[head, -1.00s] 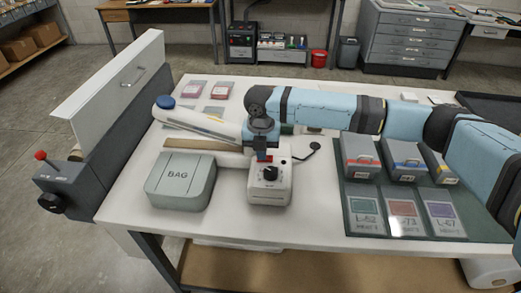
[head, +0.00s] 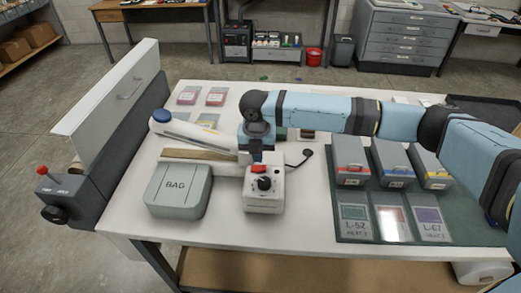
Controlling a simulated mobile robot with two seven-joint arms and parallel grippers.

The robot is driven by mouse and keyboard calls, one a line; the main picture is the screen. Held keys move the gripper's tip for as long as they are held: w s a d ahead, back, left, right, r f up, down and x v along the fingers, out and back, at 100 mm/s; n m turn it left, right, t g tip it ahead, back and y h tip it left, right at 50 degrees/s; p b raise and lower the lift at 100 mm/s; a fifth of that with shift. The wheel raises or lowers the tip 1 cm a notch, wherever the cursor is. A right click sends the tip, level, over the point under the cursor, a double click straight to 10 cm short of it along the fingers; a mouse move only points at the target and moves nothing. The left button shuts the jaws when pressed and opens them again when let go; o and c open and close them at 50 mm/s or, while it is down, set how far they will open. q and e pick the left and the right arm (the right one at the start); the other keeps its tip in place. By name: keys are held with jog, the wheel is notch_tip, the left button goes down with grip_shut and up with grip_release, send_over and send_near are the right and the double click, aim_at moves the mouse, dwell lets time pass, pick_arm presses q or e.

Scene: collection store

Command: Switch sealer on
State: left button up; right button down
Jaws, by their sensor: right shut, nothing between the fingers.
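The sealer is a white unit (head: 264,200) at the front middle of the white table, with a black dial (head: 264,184) and a red switch (head: 258,169) on its top. Its long white arm with a blue knob (head: 160,115) reaches to the left and is raised above the base bar. My right gripper (head: 257,158) points down, shut and empty, just behind and above the red switch. I cannot tell whether it touches the switch, or which way the switch is set. My left gripper is out of view.
A grey-green box marked BAG (head: 179,190) is left of the sealer. A black plug (head: 307,153) lies to the right. A grey roller machine (head: 90,190) is at the left edge.

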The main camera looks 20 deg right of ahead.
aim_at(252, 168)
notch_tip(252, 168, up, 2)
jog(key=shift+w+a, duration=0.1)
jog(key=shift+a, duration=0.05)
pick_arm(q)
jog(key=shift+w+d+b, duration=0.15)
jog(key=shift+b, duration=0.65)
pick_arm(e)
notch_tip(252, 168, up, 9)
jog(key=a, duration=0.1)
jog(key=shift+w+a, duration=0.2)
jog(key=shift+w, duration=0.15)
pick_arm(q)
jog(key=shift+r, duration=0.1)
pick_arm(e)
jog(key=shift+f, duration=0.1)
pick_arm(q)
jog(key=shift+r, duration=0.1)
